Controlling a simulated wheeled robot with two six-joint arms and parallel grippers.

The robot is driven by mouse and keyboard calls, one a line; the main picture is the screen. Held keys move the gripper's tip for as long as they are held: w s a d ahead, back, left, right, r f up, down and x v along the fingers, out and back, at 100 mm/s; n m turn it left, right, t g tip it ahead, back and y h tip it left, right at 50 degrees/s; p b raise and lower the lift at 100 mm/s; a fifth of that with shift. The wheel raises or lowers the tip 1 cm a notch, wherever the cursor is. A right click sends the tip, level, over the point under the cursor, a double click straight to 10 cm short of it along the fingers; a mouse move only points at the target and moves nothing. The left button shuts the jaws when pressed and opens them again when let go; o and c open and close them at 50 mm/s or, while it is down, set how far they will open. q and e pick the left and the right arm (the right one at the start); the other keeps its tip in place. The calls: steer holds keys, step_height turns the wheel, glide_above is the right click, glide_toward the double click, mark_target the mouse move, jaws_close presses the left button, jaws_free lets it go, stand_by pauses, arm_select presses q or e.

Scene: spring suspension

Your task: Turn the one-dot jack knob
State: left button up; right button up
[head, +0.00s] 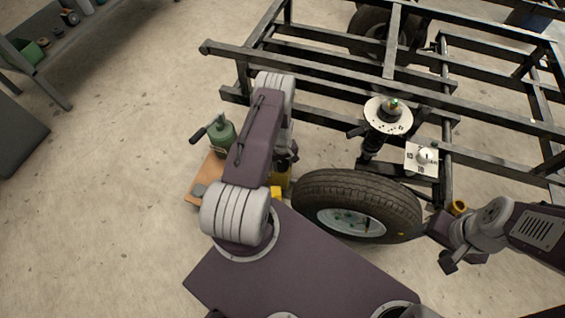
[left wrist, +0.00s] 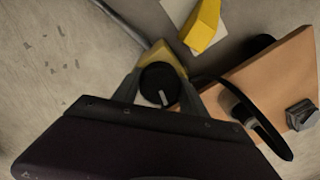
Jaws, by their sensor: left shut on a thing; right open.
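A black round knob (left wrist: 157,80) with a white pointer line sits on a yellow body (left wrist: 166,55) in the left wrist view. My left gripper (left wrist: 160,92) is shut on the knob, one finger on each side. In the head view my left arm hides most of this spot; yellow parts (head: 277,192) show beside the tyre. No dot marking is visible on the knob, so I cannot tell its number. My right gripper (head: 444,246) is open at the right of the tyre, away from the knob.
A white plate (head: 413,168) sits right of the strut. A green bottle jack (head: 222,137) stands on a wooden board (head: 205,178).

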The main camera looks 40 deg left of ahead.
arm_select(q)
steer(key=m, duration=0.4)
steer(key=shift+m+p, duration=0.3)
steer(key=shift+p, duration=0.1)
steer(key=m, duration=0.3)
steer(key=shift+m, duration=0.4)
steer(key=m+p, duration=0.1)
steer(key=m, duration=0.3)
steer(key=shift+m, duration=2)
steer(key=o, duration=1.4)
